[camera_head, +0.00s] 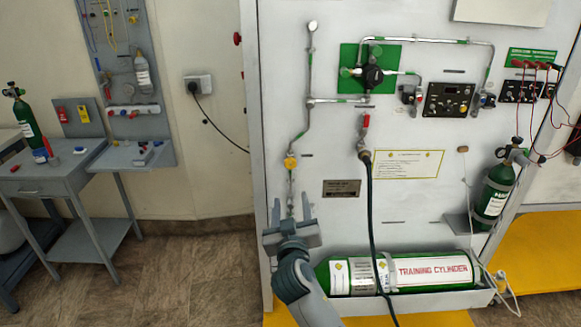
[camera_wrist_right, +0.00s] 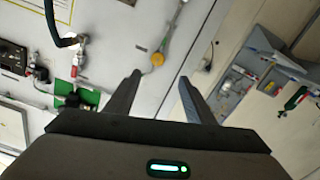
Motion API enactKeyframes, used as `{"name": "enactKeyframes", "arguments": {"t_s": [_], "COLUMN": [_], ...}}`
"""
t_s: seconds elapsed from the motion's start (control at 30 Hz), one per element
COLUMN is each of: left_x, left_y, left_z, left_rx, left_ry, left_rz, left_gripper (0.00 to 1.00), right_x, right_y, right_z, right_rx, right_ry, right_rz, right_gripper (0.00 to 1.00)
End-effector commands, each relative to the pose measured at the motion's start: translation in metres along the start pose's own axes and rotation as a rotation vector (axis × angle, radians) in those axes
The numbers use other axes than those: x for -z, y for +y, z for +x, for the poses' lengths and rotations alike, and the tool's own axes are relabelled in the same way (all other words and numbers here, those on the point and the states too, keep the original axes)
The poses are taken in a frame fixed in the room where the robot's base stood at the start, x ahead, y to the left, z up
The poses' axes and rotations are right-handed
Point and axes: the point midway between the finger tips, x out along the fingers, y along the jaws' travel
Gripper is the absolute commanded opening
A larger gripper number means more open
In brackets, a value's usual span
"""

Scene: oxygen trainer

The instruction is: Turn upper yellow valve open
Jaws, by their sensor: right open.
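A yellow valve (camera_head: 290,162) sits on the thin vertical pipe at the left of the white panel. It also shows in the right wrist view (camera_wrist_right: 158,58), a little beyond the fingertips and between their lines. I see only one yellow valve clearly. My right gripper (camera_head: 291,208) is open and empty, just below the valve in the head view, with its fingers pointing up at it. In the right wrist view, the two dark fingers (camera_wrist_right: 160,76) are spread and do not touch the valve. My left gripper is not in view.
A dark hose (camera_head: 370,220) hangs right of the gripper from a red-handled fitting (camera_head: 365,122). A green training cylinder (camera_head: 430,270) lies in a tray below. A grey workbench (camera_head: 60,178) stands at the left. The panel around the yellow valve is mostly clear.

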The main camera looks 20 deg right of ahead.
Motion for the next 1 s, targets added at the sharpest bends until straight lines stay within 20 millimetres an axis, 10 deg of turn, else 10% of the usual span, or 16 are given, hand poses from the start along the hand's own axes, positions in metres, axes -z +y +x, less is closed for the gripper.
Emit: {"name": "enactKeyframes", "arguments": {"t_s": [0.57,1.0], "left_x": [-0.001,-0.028], "left_y": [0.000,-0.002], "left_z": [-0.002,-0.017], "left_rx": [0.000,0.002], "left_ry": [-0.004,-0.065], "left_rz": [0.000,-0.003], "left_gripper": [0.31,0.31], "right_x": [0.008,0.011], "right_y": [0.004,0.006], "right_z": [0.005,0.062], "right_rx": [-0.010,-0.012], "right_ry": [0.009,0.009], "right_rz": [0.005,0.002], "right_gripper": [0.49,0.49]}}
